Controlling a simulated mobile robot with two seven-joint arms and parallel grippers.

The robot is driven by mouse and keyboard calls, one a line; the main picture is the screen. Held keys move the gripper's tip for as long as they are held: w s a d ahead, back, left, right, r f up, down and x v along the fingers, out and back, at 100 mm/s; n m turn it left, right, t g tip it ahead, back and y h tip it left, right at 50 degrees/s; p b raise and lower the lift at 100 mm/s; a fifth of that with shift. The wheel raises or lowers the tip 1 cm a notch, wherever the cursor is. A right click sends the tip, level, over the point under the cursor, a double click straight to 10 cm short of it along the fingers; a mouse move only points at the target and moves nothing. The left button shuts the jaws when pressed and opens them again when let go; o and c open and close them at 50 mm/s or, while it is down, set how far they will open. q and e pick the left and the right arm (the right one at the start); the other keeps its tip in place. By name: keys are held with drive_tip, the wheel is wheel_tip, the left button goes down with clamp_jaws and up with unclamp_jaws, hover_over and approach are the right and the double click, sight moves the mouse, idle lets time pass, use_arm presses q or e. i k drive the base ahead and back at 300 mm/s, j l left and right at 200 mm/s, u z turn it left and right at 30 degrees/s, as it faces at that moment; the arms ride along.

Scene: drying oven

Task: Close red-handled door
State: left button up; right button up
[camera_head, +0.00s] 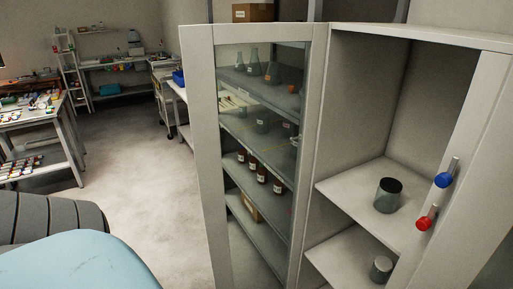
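A tall white cabinet (418,31) stands at the right, with its inside partly exposed. Neither of my grippers is in view.
Lidded jars stand on the cabinet's upper shelf (350,190) and lower shelf. Shelves with flasks and brown bottles (252,165) show through the glass. A cluttered table (35,120) is at the far left. The floor (145,185) left of the glass door is clear.

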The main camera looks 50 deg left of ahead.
sight(197, 42)
drive_tip(key=k+j+u, duration=0.1)
drive_tip(key=j, duration=0.4)
drive_tip(key=j+u, duration=0.15)
drive_tip(key=j, duration=0.3)
drive_tip(key=j+z, duration=0.4)
drive_tip(key=j, duration=0.7)
drive_tip(key=j+z, duration=0.2)
drive_tip(key=j, duration=0.9)
drive_tip(key=j+z, duration=0.2)
drive_tip(key=j, duration=0.35)
drive_tip(key=k+j+z, duration=0.15)
drive_tip(key=j, duration=0.4)
drive_tip(key=j+z, duration=0.8)
drive_tip(key=j, duration=0.15)
drive_tip(key=k, duration=0.05)
